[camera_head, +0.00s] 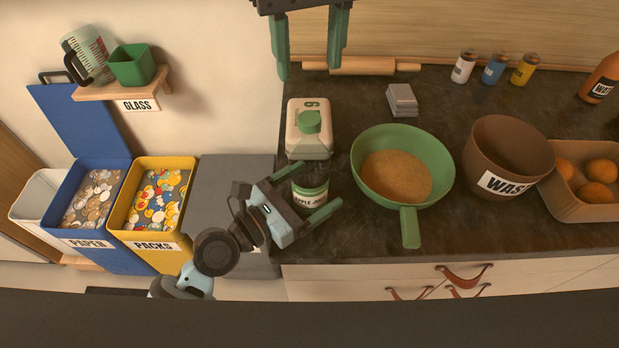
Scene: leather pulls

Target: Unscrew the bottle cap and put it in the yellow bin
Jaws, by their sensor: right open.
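The bottle (308,202) labelled apple juice stands on the dark counter near its left front edge. Its round green top (311,188) faces up. My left gripper (322,188) reaches in from the lower left with a finger on the far and near side of the bottle; whether they press on it cannot be told. My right gripper (311,62) hangs in from the top edge, fingers down, open and empty, apart from the bottle. The yellow bin (150,239), labelled packs, stands on the left, filled with colourful round pieces.
A white jug with a green cap (310,148) stands just behind the bottle. A green pan (429,145) sits to its right, then a brown pot (494,138). A blue paper bin (76,232) adjoins the yellow bin. A small shelf (118,91) is above.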

